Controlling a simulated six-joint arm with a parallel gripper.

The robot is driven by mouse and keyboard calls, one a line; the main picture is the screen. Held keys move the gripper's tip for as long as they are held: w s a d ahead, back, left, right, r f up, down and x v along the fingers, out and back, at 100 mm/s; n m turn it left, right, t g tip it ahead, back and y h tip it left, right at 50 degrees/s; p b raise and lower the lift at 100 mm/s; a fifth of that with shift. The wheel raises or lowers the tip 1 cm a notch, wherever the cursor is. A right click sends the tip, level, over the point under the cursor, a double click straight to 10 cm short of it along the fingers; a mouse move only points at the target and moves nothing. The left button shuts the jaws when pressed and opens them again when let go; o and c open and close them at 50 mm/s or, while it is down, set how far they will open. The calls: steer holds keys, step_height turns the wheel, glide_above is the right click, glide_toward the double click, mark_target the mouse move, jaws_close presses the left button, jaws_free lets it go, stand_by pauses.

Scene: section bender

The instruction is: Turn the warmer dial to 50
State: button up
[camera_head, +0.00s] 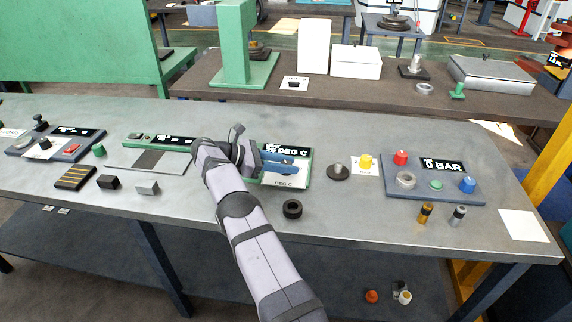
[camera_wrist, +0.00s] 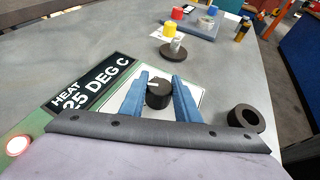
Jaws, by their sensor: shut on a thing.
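The warmer panel is a green-edged plate with a white face (camera_head: 300,179) in the middle of the bench. Its black display (camera_wrist: 92,84) reads HEAT and what looks like 25 DEG C. The warmer dial (camera_wrist: 158,95) is a round black knob with a pale pointer mark, on the white face beside the display. My gripper (camera_wrist: 160,94) has its blue fingers on both sides of the dial, shut on it. In the head view my gripper (camera_head: 285,163) and arm hide the dial and part of the panel.
A black ring (camera_head: 292,209) lies in front of the panel; it also shows in the wrist view (camera_wrist: 245,118). A dark round base with a post (camera_head: 338,171) and the blue BAR panel (camera_head: 432,190) stand to the right. A lit round button (camera_wrist: 17,145) is at the panel's end.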

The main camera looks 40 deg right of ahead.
mark_target(286, 163)
steer(key=o, duration=1)
steer(key=shift+o, duration=0.2)
step_height(286, 163, up, 10)
steer(key=shift+r+p, duration=0.1)
steer(key=shift+p, duration=0.5)
